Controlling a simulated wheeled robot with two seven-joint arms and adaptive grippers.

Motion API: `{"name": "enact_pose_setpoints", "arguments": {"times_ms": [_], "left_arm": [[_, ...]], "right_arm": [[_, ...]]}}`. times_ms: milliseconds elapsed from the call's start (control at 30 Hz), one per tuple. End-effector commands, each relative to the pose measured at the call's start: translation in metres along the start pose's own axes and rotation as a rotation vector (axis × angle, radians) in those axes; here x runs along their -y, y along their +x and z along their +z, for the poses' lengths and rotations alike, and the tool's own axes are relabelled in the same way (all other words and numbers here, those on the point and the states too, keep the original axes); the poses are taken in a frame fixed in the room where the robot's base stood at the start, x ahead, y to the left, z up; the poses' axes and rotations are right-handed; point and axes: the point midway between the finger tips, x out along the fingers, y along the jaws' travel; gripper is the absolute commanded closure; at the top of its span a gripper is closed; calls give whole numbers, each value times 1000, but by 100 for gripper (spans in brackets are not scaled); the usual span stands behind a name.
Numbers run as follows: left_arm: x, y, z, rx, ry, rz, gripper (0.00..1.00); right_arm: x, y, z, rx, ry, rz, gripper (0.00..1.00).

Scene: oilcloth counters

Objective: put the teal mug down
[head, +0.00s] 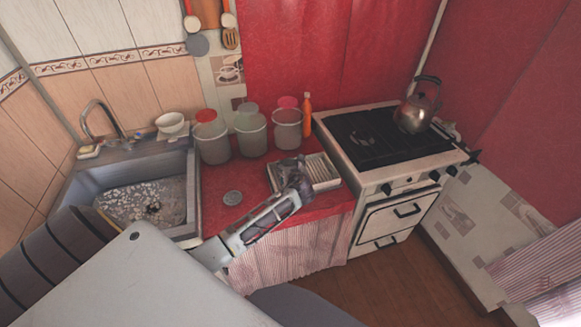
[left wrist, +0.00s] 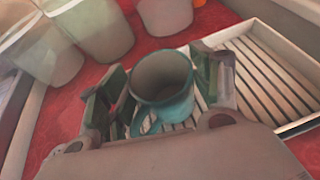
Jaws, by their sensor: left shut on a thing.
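The teal mug (left wrist: 168,112) is upright between the fingers of my left gripper, which is shut on it. In the left wrist view I look into its open top, and its handle points toward the camera. In the head view my left gripper (head: 291,168) is over the left part of a white slatted tray (head: 323,170) on the red counter; I cannot make out the mug there. The tray also shows in the left wrist view (left wrist: 272,85), below and right of the mug. Whether the mug's base touches the slats is hidden. My right gripper is not in view.
Several lidded jars (head: 213,142) and an orange bottle (head: 307,117) stand behind the tray. A stove (head: 390,140) with a kettle (head: 413,115) is on the right, a sink (head: 140,190) on the left.

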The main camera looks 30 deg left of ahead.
Motion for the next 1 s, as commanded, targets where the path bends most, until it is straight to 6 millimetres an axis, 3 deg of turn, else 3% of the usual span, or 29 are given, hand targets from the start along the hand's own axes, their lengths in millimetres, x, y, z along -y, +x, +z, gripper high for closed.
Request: {"name": "enact_pose_setpoints", "arguments": {"times_ms": [333, 367, 533, 1000], "left_arm": [[0, 1, 0, 2, 0, 0, 71], [0, 1, -1, 0, 0, 0, 35], [0, 1, -1, 0, 0, 0, 14], [0, 0, 0, 1, 0, 0, 14]], "right_arm": [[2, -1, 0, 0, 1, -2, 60], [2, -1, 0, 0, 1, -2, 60], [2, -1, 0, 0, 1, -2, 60], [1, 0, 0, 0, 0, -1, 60]]}}
